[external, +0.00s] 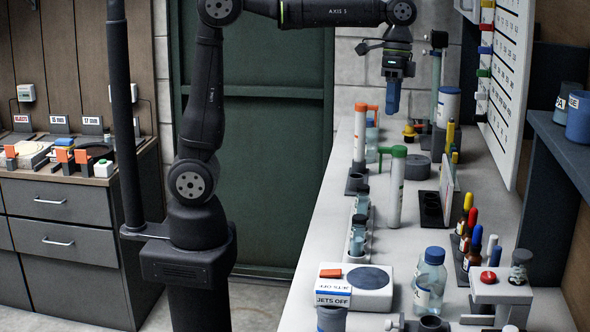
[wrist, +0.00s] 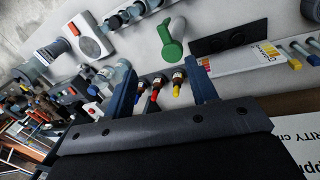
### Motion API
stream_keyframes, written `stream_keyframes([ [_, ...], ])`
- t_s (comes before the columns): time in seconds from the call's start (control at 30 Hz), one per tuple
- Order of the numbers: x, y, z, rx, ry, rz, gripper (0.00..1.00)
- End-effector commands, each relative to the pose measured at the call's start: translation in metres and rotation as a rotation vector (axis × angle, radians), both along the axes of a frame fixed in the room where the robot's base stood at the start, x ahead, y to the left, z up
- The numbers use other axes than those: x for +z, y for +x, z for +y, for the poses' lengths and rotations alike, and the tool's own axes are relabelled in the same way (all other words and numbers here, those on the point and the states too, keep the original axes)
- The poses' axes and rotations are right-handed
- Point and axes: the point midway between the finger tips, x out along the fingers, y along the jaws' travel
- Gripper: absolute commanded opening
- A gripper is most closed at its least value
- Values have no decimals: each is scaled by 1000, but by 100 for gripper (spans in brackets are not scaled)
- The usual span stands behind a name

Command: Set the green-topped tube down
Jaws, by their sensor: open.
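The green-topped tube (external: 396,190) is a tall white tube whose green cap has an arm reaching to the left. It stands upright on the white bench, and its cap shows end-on in the wrist view (wrist: 171,48). My gripper (external: 393,100) is above and behind it in the external view, pointing down, apart from the tube. In the wrist view its two blue fingers (wrist: 161,78) are spread with nothing held between them; bottles show beyond the gap.
An orange-topped tube (external: 360,135) stands in a dark holder farther back. A white rack (external: 350,245) of vials lies left of the green-topped tube. Dropper bottles (external: 467,225), a clear bottle (external: 430,280) and a white hotplate (external: 355,287) stand nearer the camera.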

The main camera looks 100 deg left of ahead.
Motion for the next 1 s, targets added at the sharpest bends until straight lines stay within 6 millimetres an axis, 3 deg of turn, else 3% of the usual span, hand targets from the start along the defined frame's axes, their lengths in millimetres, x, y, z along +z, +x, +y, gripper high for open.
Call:
stream_keyframes([
  [0.17,-16,-21,12,308,-189,90,52],
  [0.33,-24,-45,24,729,-461,242,52],
  [0.6,-10,-72,56,1366,-979,586,52],
  [0.8,5,-85,83,1606,-1274,800,52],
  [1.0,18,-97,110,1733,-1522,983,52],
])
